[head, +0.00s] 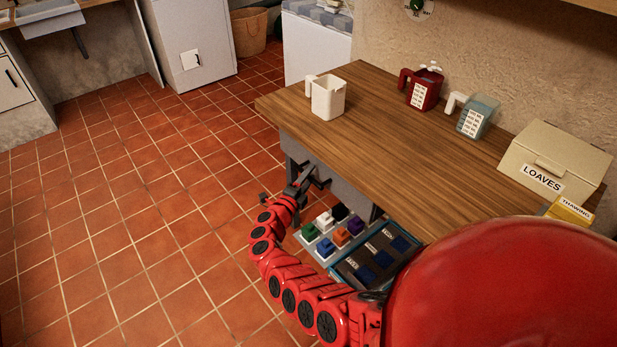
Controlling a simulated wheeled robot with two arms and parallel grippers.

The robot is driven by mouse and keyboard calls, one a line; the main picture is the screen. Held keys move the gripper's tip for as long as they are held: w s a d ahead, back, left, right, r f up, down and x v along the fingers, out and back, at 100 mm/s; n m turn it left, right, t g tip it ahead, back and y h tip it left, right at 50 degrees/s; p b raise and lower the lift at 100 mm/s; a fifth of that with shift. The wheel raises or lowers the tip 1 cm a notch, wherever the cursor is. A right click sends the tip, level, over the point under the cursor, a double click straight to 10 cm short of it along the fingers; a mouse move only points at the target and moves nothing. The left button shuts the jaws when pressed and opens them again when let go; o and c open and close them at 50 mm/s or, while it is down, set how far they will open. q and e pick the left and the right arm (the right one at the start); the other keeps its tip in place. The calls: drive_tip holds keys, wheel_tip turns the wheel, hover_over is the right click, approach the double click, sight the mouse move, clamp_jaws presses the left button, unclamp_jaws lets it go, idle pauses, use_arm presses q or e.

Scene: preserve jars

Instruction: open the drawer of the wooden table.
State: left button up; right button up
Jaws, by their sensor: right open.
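The wooden table (385,150) stands at the right of the head view, with a brown plank top. Below its near-left edge is a grey front (346,187), which appears to be the drawer; it looks close under the tabletop, and part is hidden by my gripper and arm. My right gripper (306,178), dark, at the end of the red arm, is open in front of this grey front. I cannot tell whether its fingers touch a handle. My left gripper is not in view.
On the tabletop stand a cream mug (328,98), a red jug (424,90), a pale blue jug (478,117) and a LOAVES box (553,160). Below the table edge, a tray (316,250) holds several coloured blocks. The tiled floor (150,220) at left is clear.

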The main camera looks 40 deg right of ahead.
clamp_jaws()
idle(1.4)
